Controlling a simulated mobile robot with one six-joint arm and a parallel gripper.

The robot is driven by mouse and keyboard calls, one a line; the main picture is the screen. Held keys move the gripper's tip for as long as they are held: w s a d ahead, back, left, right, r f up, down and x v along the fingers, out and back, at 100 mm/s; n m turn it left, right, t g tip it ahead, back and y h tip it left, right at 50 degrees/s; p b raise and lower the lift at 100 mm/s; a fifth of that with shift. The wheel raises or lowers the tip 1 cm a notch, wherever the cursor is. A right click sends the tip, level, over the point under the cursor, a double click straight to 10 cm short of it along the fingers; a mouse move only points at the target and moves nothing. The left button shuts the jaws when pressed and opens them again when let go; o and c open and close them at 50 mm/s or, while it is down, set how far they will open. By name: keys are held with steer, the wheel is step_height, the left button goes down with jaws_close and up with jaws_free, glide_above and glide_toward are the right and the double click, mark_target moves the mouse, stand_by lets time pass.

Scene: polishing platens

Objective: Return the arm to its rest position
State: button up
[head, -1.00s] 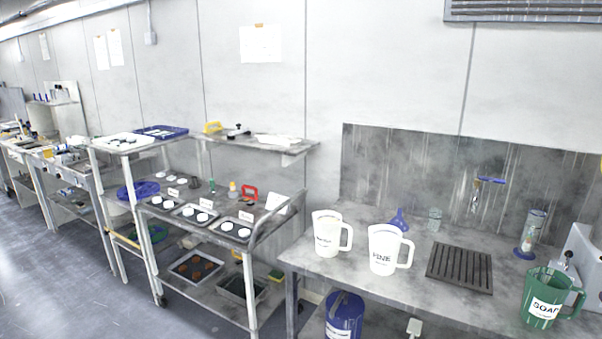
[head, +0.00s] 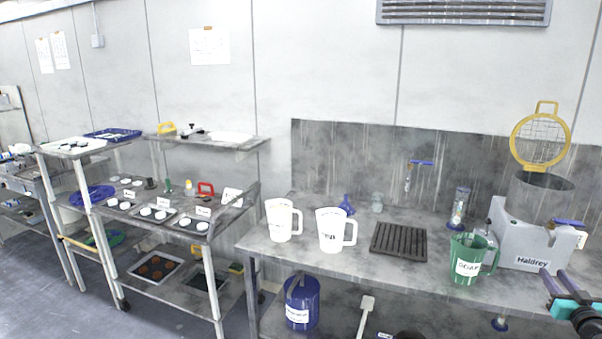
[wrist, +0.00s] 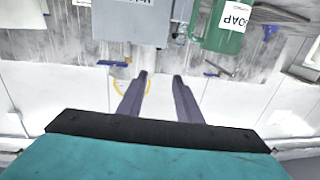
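My gripper (head: 556,284) shows at the lower right edge of the head view, in front of the bench and below the grey Haldrey machine. In the wrist view my gripper (wrist: 160,88) has its two dark fingers apart with nothing between them. The wrist view looks upside down at the bench side, with the machine (wrist: 140,22) and the green labelled jug (wrist: 225,25) beyond the fingertips. Most of my arm is outside the head view.
The bench (head: 400,266) holds two white jugs (head: 280,220) (head: 332,230), a black grate (head: 398,241), the green jug (head: 468,258) and the Haldrey machine (head: 530,236) with its raised yellow mesh lid (head: 541,140). A shelf cart (head: 150,219) stands left. Open floor (head: 40,290) lies at lower left.

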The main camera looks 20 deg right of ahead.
steer(key=w+a+f+m+g+h, duration=0.3)
steer(key=w+a, duration=0.4)
steer(key=w, duration=0.7)
steer(key=w+a+f+g+y, duration=0.25)
steer(key=w+a+f, duration=0.45)
steer(key=a+f, duration=0.4)
steer(key=a+f+n+g+y, duration=0.2)
steer(key=a+f, duration=0.4)
steer(key=a, duration=0.6)
steer(key=a+f+n+g+y, duration=0.15)
steer(key=a+f, duration=0.45)
steer(key=a, duration=0.6)
steer(key=a+f+n+g+y, duration=0.25)
steer(key=a+f, duration=0.35)
steer(key=a, duration=0.6)
steer(key=s+a+f+n+g+y, duration=0.1)
steer(key=s+a+f+g+y, duration=0.1)
steer(key=s+a, duration=0.5)
steer(key=s+a+f+n+g+y, duration=0.1)
steer(key=s+a+n+g+y, duration=0.1)
steer(key=a, duration=0.8)
steer(key=s+f+g+b, duration=0.5)
steer(key=s+f+b, duration=0.5)
steer(key=s+f, duration=1.5)
step_height(320, 180, down, 4)
steer(key=shift+s+a+r, duration=0.2)
steer(key=shift+s+a, duration=0.15)
steer(key=shift+s, duration=0.05)
